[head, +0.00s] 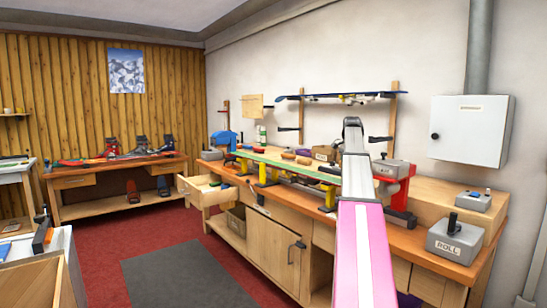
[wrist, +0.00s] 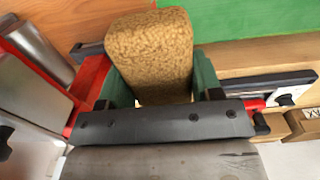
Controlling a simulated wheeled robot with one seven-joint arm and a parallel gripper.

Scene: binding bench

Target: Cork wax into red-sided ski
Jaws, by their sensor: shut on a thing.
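A tan cork block (wrist: 150,50) is held between the dark green fingers of my gripper (wrist: 158,88) in the wrist view. The gripper is shut on it. A green surface (wrist: 265,30), likely the long green-topped ski, lies just beyond the cork at upper right. In the head view the green-topped ski (head: 280,162) lies along the bench on yellow supports. I cannot make out red sides on it. My arm hides its right part, and my gripper is not clear there.
The wooden workbench (head: 275,195) has an open drawer (head: 203,193) at its left. A red-framed machine (head: 394,185) stands right of my arm; a grey ROLL box (head: 455,240) sits at the right end. A blue ski (head: 335,96) hangs above.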

